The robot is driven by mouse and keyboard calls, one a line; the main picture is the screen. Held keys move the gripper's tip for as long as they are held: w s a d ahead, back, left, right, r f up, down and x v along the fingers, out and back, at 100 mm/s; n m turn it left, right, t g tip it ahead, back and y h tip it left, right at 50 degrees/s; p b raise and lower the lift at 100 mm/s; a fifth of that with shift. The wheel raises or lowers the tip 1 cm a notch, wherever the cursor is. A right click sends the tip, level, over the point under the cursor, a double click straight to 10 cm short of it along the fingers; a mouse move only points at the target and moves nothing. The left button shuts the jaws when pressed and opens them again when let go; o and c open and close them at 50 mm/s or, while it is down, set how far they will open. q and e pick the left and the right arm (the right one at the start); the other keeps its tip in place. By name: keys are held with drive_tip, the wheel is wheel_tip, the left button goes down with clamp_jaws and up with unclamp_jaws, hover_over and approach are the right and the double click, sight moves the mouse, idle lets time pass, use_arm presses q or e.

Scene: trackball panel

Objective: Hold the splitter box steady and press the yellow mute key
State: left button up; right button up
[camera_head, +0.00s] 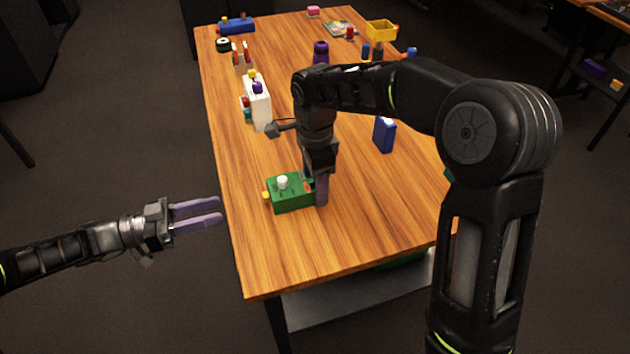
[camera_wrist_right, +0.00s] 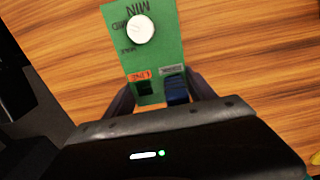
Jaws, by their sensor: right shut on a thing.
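The green splitter box (camera_head: 290,200) stands on the wooden table near its left edge. It has a white knob (camera_head: 282,182) on top and a yellow key (camera_head: 265,195) on its left end. My right gripper (camera_head: 318,188) reaches down from above and is shut on the box's right end. In the right wrist view the box (camera_wrist_right: 152,60) lies between the fingers (camera_wrist_right: 160,95), with its white knob (camera_wrist_right: 140,30), an orange label and a dark blue part showing; the yellow key is out of that view. My left gripper (camera_head: 197,214) is open and empty, left of the table edge and apart from the box.
A white box (camera_head: 257,103) with coloured knobs stands behind the green box. A blue block (camera_head: 384,134) stands right of my right gripper. Several small items and a yellow bin (camera_head: 382,30) are at the far end. The front of the table (camera_head: 330,250) is clear.

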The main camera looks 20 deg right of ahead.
use_arm(q)
clamp_jaws()
idle(1.6)
